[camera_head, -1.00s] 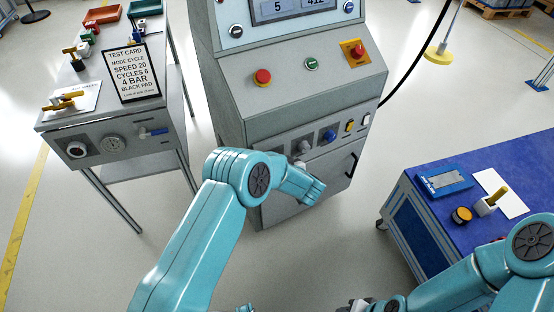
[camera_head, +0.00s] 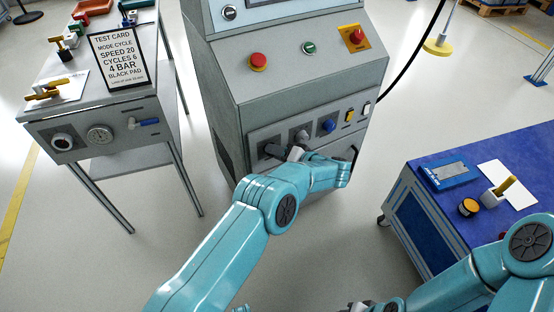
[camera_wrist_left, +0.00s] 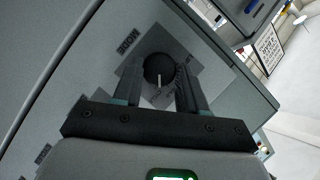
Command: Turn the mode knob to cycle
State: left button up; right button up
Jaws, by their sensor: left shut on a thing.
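The mode knob (camera_wrist_left: 158,68) is round and black with a white pointer line, on the cabinet's front panel beside the word MODE. In the left wrist view the pointer runs toward the bottom of the picture. My left gripper (camera_head: 281,153) reaches the panel's left end. In the wrist view its two dark fingers (camera_wrist_left: 159,78) are shut on the knob, one on each side. Only part of my right gripper (camera_head: 360,306) shows at the bottom edge.
A grey knob (camera_head: 301,136), a blue knob (camera_head: 328,126) and yellow and white switches sit right of the gripper. A red button (camera_head: 257,62) is above. The test card (camera_head: 119,60) reads MODE CYCLE. A blue bench (camera_head: 420,225) stands right; open floor lies between.

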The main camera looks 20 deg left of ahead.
pick_arm(q)
jog(key=shift+w+d+f+m+y+b, duration=0.1)
jog(key=shift+m+y+b, duration=0.75)
jog(key=shift+b, duration=0.7)
jog(key=shift+m+g, duration=0.25)
jog(key=shift+g, duration=0.05)
jog(key=o, duration=1.1)
jog(key=shift+c, duration=0.2)
